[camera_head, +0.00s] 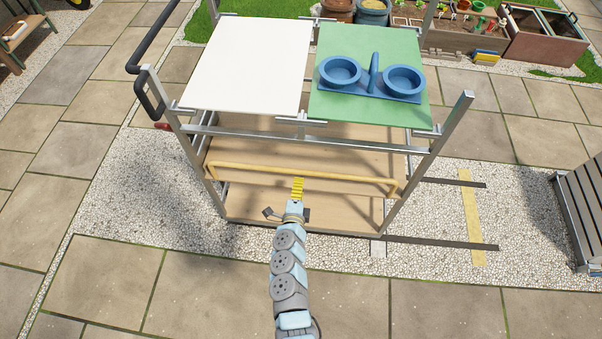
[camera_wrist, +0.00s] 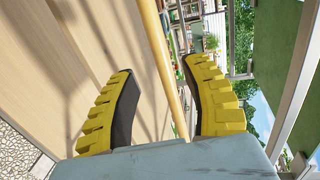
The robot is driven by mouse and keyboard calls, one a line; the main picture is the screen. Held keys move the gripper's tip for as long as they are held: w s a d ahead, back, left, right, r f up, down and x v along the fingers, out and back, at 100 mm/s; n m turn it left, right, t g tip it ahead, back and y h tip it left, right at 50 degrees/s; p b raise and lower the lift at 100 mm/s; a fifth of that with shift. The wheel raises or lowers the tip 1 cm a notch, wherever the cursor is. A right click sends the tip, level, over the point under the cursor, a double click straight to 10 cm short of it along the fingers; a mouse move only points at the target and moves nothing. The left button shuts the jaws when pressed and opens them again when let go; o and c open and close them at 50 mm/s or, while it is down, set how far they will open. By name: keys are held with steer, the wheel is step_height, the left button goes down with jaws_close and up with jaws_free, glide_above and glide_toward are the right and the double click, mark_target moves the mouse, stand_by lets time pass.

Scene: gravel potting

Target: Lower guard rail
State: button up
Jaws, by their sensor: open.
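The guard rail (camera_head: 250,169) is a yellow-tan bar with bent ends across the near side of a metal-framed cart, above its wooden lower deck (camera_head: 290,208). My gripper (camera_head: 298,181) has yellow ribbed fingers and meets the rail near its middle in the head view. In the wrist view, the rail (camera_wrist: 160,48) runs lengthwise through the gap between the open fingers (camera_wrist: 158,72). The jaws are apart and I see no clear contact with the rail. The rail's lower stretch is hidden behind the gripper body in the wrist view.
A white panel (camera_head: 250,62) and a green panel (camera_head: 340,108) with a blue twin-bowl holder (camera_head: 375,92) form the cart's top. A metal crossbar (camera_head: 240,132) runs above the rail. A slatted wooden piece (camera_head: 578,208) stands at right. Paving (camera_head: 120,275) in front is open.

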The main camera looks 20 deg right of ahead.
mark_target(301, 171)
steer(key=shift+b+x, duration=1.3)
steer(key=shift+x, duration=2.15)
steer(key=shift+r, duration=0.1)
jaws_close()
